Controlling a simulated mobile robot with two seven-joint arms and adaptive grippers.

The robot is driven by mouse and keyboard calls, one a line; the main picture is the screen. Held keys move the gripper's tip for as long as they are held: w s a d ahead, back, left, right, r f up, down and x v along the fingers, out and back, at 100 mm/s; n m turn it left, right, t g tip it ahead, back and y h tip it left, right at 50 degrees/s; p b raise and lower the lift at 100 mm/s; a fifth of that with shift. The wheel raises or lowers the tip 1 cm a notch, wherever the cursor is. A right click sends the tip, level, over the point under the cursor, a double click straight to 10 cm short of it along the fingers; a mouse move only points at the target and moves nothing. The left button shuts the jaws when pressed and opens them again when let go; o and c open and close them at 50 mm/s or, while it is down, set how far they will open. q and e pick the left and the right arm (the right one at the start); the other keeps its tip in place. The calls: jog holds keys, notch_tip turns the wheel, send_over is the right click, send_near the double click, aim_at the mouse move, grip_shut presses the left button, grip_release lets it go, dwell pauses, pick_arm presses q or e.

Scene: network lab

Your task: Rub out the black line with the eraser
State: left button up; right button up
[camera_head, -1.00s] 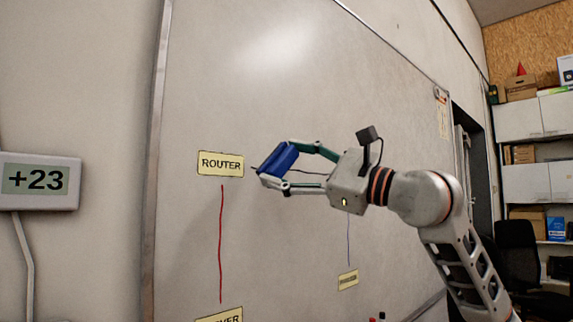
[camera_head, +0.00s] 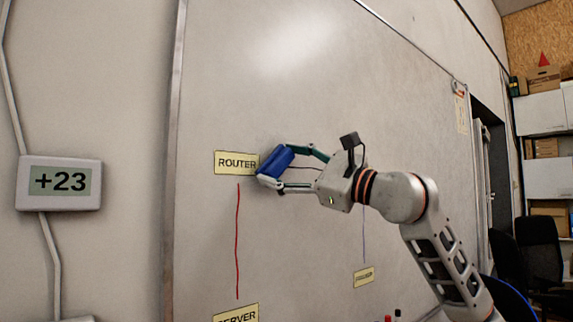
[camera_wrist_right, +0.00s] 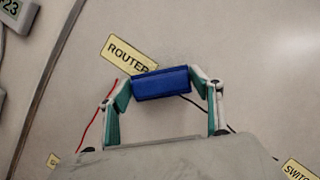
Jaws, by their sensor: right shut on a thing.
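My right gripper (camera_head: 277,169) is shut on the blue eraser (camera_head: 275,160), in front of the whiteboard (camera_head: 220,60). The eraser's left end meets the right edge of the ROUTER label (camera_head: 236,163) in the head view. In the right wrist view the eraser (camera_wrist_right: 161,83) lies across the fingertips and covers the label's corner. I cannot tell for sure whether it touches the board. The black line (camera_head: 304,168) shows between the fingers. In the wrist view the black line (camera_wrist_right: 252,142) runs from the right finger toward the SWITCH label (camera_wrist_right: 299,169). My left gripper is out of view.
A red line (camera_head: 238,240) runs from below ROUTER toward the SERVER label (camera_head: 237,314). A thin blue line (camera_head: 364,235) runs down to a small label (camera_head: 363,277). Markers (camera_head: 389,318) are at the bottom. The upper board is clear.

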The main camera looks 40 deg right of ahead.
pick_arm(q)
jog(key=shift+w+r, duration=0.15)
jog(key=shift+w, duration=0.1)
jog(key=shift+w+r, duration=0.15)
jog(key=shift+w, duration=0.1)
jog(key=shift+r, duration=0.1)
pick_arm(e)
jog(key=shift+w, duration=0.25)
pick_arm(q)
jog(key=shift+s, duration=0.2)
pick_arm(e)
jog(key=shift+w, duration=0.1)
jog(key=shift+w, duration=0.15)
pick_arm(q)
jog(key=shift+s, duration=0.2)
pick_arm(e)
jog(key=shift+w, duration=0.1)
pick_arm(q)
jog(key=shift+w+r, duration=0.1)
pick_arm(e)
jog(key=shift+w, duration=0.15)
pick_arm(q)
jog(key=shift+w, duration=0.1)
